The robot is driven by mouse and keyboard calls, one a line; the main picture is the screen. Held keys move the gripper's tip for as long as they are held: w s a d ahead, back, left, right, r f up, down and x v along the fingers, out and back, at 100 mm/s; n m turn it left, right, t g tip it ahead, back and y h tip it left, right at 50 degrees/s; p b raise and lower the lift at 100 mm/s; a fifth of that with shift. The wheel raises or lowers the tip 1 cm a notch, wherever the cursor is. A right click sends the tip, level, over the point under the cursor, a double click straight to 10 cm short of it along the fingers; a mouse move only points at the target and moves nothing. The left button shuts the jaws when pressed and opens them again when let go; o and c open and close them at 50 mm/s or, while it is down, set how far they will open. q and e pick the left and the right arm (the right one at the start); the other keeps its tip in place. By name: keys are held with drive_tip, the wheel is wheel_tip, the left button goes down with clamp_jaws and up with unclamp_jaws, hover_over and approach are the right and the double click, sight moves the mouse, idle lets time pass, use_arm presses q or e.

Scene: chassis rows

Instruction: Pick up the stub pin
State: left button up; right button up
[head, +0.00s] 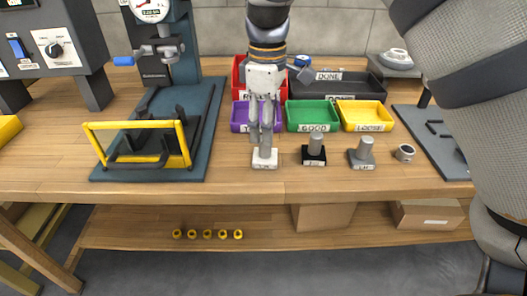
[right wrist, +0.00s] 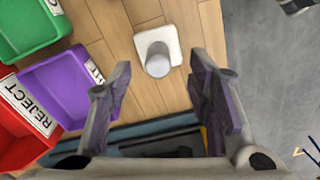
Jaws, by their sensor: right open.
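A grey cylindrical pin (right wrist: 157,60) stands upright on a white square base in the right wrist view. In the head view the white base (head: 265,160) is near the table's front edge, and my gripper mostly hides its pin. Two similar grey pins stand on a black base (head: 314,157) and a grey base (head: 361,160) to its right. No readable label shows which is the stub pin. My right gripper (head: 265,138) points down over the white base, open. In the right wrist view the pin shows between its fingertips (right wrist: 160,68), with no visible contact. My left gripper is not seen.
Purple (head: 240,127), green (head: 305,128) and yellow (head: 363,127) trays stand just behind the pins, with red and dark trays farther back. A grey ring (head: 405,152) lies to the right. A press with a yellow guard (head: 135,125) stands at left.

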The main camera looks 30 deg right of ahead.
sight(265, 149)
wheel_tip(265, 149, down, 5)
drive_tip(key=shift+w, duration=0.15)
drive_tip(key=shift+r, duration=0.1)
clamp_jaws()
drive_tip(key=shift+r, duration=0.1)
